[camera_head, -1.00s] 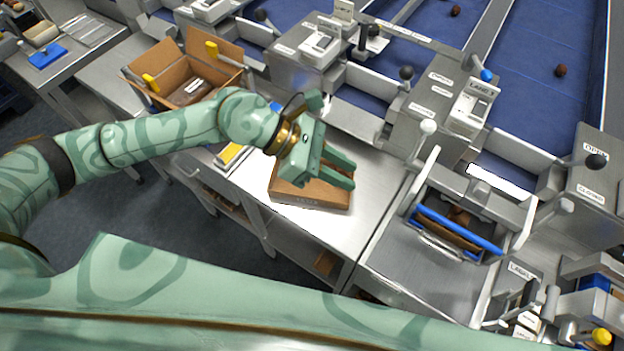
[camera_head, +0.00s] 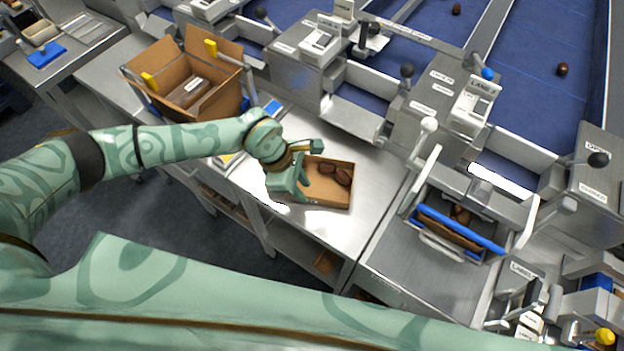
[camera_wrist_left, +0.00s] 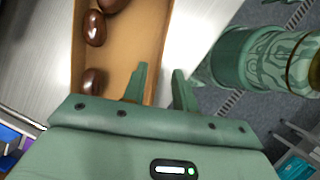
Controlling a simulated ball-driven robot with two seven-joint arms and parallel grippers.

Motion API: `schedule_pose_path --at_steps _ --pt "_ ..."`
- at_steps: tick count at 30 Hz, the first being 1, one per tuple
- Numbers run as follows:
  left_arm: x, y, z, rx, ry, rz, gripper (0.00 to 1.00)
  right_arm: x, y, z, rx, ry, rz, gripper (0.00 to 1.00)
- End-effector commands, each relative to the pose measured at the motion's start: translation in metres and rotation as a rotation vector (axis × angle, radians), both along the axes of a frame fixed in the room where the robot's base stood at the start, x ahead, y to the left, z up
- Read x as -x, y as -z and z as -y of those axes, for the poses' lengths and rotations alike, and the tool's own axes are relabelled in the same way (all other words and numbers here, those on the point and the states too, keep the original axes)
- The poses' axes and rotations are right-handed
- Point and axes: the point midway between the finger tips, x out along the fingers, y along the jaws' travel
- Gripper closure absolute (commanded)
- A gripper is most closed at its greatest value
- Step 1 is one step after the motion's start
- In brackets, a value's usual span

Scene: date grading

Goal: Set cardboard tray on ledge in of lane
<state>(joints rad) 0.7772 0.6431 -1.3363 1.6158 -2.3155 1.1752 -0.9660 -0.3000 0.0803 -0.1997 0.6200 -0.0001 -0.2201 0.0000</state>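A shallow cardboard tray (camera_head: 328,204) lies flat on the steel bench in the head view, with several dark brown dates (camera_head: 341,176) in it. My left gripper (camera_head: 301,172) is at the tray's left side, low by its wall. In the left wrist view the gripper (camera_wrist_left: 158,86) has its fingers apart, one over the inside of the tray (camera_wrist_left: 132,48) and one outside its wall. Whether either finger touches the wall I cannot tell. A metal ledge (camera_head: 353,119) runs in front of the blue lane behind the bench. My right gripper is not in view.
A large open cardboard box (camera_head: 215,101) stands to the left of the tray. A holder with a blue bar (camera_head: 460,228) and raised white handles stands to the right. Lever boxes (camera_head: 440,100) line the lanes behind. Bare steel (camera_head: 378,190) lies right of the tray.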

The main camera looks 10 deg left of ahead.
Motion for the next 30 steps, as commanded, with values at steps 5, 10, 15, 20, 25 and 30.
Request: schedule_pose_path --at_steps 5,10,15,20,25,30 --pt "0.000 0.030 0.009 0.001 -0.001 -0.003 0.72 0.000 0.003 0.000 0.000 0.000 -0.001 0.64" --pt "0.000 0.043 0.015 0.001 0.000 -0.002 0.72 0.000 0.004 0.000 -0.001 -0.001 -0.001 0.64" --pt "0.000 0.043 0.015 0.001 0.000 -0.001 0.72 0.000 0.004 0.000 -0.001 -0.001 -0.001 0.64" --pt "0.000 0.043 0.015 0.001 0.000 -0.001 1.00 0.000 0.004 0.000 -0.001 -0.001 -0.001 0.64" --pt "-0.001 0.043 0.015 0.001 0.000 0.000 1.00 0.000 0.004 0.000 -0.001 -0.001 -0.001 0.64" --pt "-0.001 0.042 0.015 0.001 0.000 0.000 1.00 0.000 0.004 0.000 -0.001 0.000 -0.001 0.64"
